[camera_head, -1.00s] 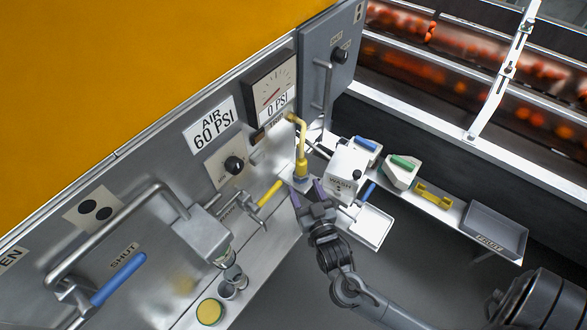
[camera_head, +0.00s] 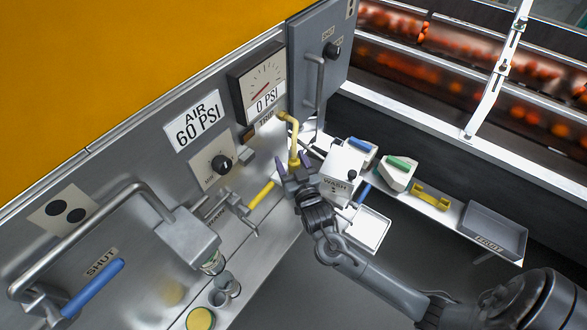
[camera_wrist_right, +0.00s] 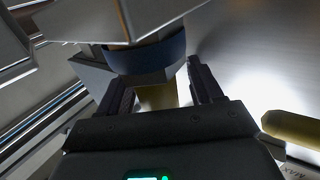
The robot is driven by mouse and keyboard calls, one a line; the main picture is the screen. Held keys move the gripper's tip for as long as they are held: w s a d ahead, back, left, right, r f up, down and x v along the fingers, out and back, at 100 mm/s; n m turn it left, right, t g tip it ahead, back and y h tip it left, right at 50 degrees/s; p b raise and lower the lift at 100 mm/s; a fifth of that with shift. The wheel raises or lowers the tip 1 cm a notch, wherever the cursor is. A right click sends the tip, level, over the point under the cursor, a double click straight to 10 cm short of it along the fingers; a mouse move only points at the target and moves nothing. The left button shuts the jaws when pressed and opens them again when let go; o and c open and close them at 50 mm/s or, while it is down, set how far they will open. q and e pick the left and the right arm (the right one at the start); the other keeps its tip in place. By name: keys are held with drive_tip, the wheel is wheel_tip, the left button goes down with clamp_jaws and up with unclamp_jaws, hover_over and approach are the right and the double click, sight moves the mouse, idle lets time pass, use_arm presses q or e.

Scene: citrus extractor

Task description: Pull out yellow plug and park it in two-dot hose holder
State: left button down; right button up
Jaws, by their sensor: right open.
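The yellow plug with its bent yellow hose (camera_head: 294,142) stands upright by the panel, below the 0 PSI gauge. My right gripper (camera_head: 291,170) is at the lower end of the plug, and its fingers hide the plug's base in the head view. In the right wrist view, the open fingers (camera_wrist_right: 165,85) stand on either side of a yellow part (camera_wrist_right: 158,97), under a dark blue band (camera_wrist_right: 147,55). I cannot tell whether they touch it. A plate with two black dots (camera_head: 65,211) is on the panel at left; I cannot make out a hose holder by it. My left gripper is out of view.
A yellow handle (camera_head: 262,194) sticks out just left of my right gripper. The white WASH box (camera_head: 340,165) stands close on its right. A grey block with a bent pipe (camera_head: 188,236) and a blue SHUT handle (camera_head: 93,288) are at left. A grey FRUIT tray (camera_head: 494,228) lies at right.

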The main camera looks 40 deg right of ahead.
sight(295, 160)
drive_tip(key=c, duration=1.1)
drive_tip(key=shift+o, duration=0.2)
drive_tip(key=shift+r, duration=0.1)
drive_tip(key=shift+r+p, duration=0.55)
drive_tip(key=shift+r, duration=0.35)
wheel_tip(295, 160, up, 2)
drive_tip(key=shift+r+p, duration=0.25)
drive_tip(key=shift+p, duration=0.4)
drive_tip(key=s+d+r+p, duration=0.3)
drive_tip(key=s+d+r, duration=0.3)
drive_tip(key=d, duration=0.3)
drive_tip(key=shift+s+d+r+p, duration=0.15)
drive_tip(key=shift+s+r+p, duration=0.15)
drive_tip(key=shift+s, duration=0.3)
